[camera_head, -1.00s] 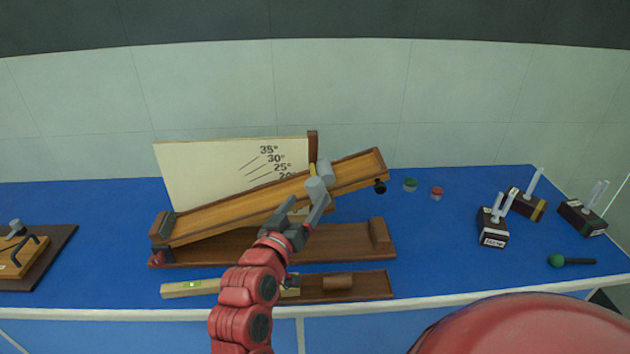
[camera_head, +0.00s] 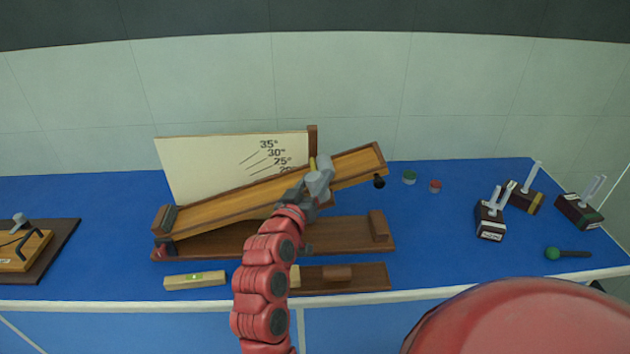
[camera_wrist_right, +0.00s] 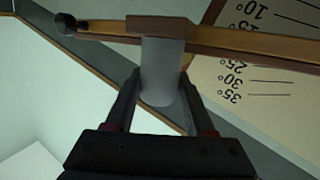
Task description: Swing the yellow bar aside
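The yellow bar (camera_head: 313,163) shows only as a small yellow sliver at the tilted wooden ramp (camera_head: 235,200), beside grey cylinders. The rest of it is hidden behind them. My right gripper (camera_head: 308,188) is at the front of the ramp, by the nearer grey cylinder (camera_head: 318,184). In the right wrist view, the open fingers of my right gripper (camera_wrist_right: 160,95) stand on both sides of a pale grey cylinder (camera_wrist_right: 160,70). I cannot tell whether they touch it. My left gripper is not in view.
A board with angle marks (camera_head: 210,165) stands behind the ramp. A wooden level (camera_head: 195,280) and a dark tray (camera_head: 365,279) lie in front. Green and red caps (camera_head: 409,177), several dark blocks with clear tubes (camera_head: 490,221) and a green-headed tool (camera_head: 553,254) are at right.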

